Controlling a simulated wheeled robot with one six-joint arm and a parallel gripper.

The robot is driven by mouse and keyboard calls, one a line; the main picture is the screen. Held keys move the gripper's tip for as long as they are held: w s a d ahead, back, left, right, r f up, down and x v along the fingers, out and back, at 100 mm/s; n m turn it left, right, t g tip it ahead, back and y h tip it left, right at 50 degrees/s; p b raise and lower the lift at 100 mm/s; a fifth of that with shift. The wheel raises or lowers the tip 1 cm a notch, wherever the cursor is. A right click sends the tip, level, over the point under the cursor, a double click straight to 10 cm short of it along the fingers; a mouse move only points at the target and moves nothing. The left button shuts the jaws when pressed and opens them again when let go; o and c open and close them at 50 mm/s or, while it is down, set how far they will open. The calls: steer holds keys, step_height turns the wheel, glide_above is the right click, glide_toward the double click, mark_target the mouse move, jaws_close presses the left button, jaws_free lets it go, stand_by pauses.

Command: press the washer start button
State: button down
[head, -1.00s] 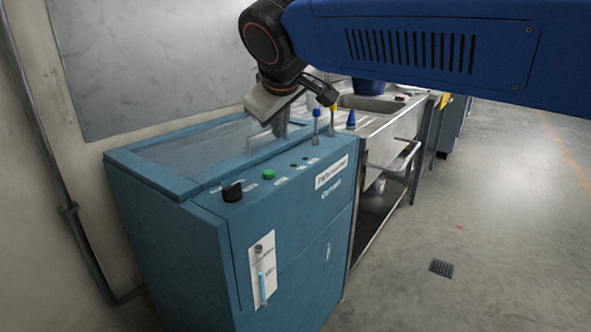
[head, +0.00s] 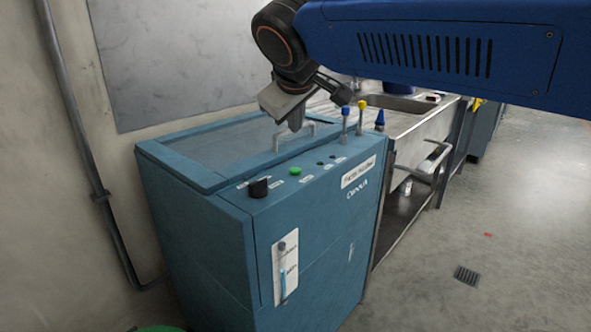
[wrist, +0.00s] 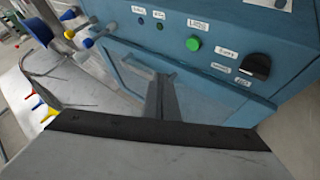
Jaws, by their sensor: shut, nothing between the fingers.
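The washer (head: 215,240) is a blue-teal cabinet with a framed, see-through lid on top. On its control strip sits a green button (head: 295,171), with a black knob (head: 258,187) to its left and small dark lights to its right. The green button also shows in the wrist view (wrist: 193,44), near the top right of centre. My gripper (head: 297,124) points down over the lid, behind the control strip and apart from the button. In the wrist view its fingers (wrist: 162,80) are together and empty. Which control is the start button cannot be read from the blurred labels.
Two valves with blue and yellow tops (head: 361,106) stand at the washer's right end. A metal sink bench (head: 432,122) adjoins on the right. A pipe (head: 85,150) runs down the left wall.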

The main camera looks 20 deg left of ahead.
glide_above(295, 174)
steer(key=shift+f, duration=3.65)
steer(key=shift+f, duration=0.1)
steer(key=shift+f, duration=0.25)
steer(key=shift+f, duration=0.5)
steer(key=shift+r, duration=0.9)
steer(key=shift+r, duration=0.1)
steer(key=shift+r, duration=2.4)
